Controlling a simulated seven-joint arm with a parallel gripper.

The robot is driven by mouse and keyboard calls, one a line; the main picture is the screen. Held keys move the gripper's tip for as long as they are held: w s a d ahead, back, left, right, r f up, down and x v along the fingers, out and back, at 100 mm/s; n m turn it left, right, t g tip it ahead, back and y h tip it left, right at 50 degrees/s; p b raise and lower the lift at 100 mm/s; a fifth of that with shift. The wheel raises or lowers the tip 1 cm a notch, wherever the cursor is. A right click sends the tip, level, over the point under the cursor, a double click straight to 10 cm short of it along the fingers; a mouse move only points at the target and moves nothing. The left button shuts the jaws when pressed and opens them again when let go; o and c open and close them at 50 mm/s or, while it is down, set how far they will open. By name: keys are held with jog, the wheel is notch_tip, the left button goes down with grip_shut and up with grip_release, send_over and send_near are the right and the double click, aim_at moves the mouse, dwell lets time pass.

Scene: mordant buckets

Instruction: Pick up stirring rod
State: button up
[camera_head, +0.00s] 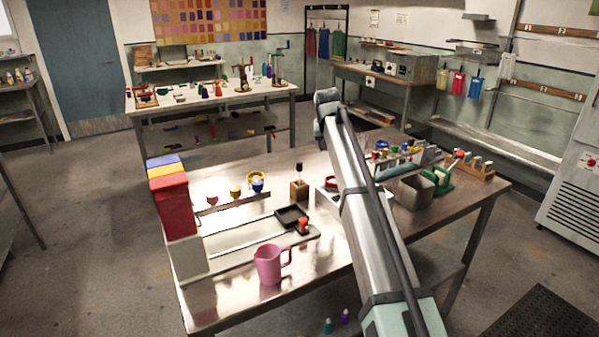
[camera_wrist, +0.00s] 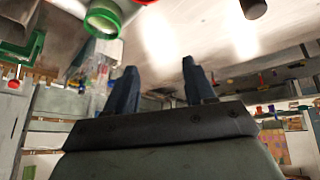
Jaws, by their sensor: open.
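I cannot pick out a stirring rod for certain in either view. In the head view, a thin upright piece with a dark top (camera_head: 299,167) stands in a small wooden block (camera_head: 299,190) on the near steel table (camera_head: 330,255); I cannot tell whether it is the rod. My gripper (camera_wrist: 158,85) shows in the wrist view, its two dark blue fingers apart with nothing between them. In the head view my arm crosses the table and its gripper cannot be made out. A dark cylinder end (camera_wrist: 254,8) lies at the wrist view's top edge.
A pink jug (camera_head: 268,265), a black tray (camera_head: 291,216) and stacked coloured boxes (camera_head: 172,205) stand left of my arm. A grey open container (camera_head: 412,192) and a wooden rack (camera_head: 474,167) are to its right. A green ring-shaped item (camera_wrist: 103,20) is near the gripper.

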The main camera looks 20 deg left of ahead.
jog(key=n+g+y, duration=0.2)
send_near(300, 170)
notch_tip(300, 170, up, 2)
jog(key=x, duration=0.8)
jog(key=shift+s+a, duration=0.15)
jog(key=shift+a, duration=0.15)
jog(key=shift+d+x, duration=0.2)
jog(key=shift+x, duration=1.2)
jog(key=shift+d+x, duration=0.2)
jog(key=shift+x, duration=1.15)
grip_shut()
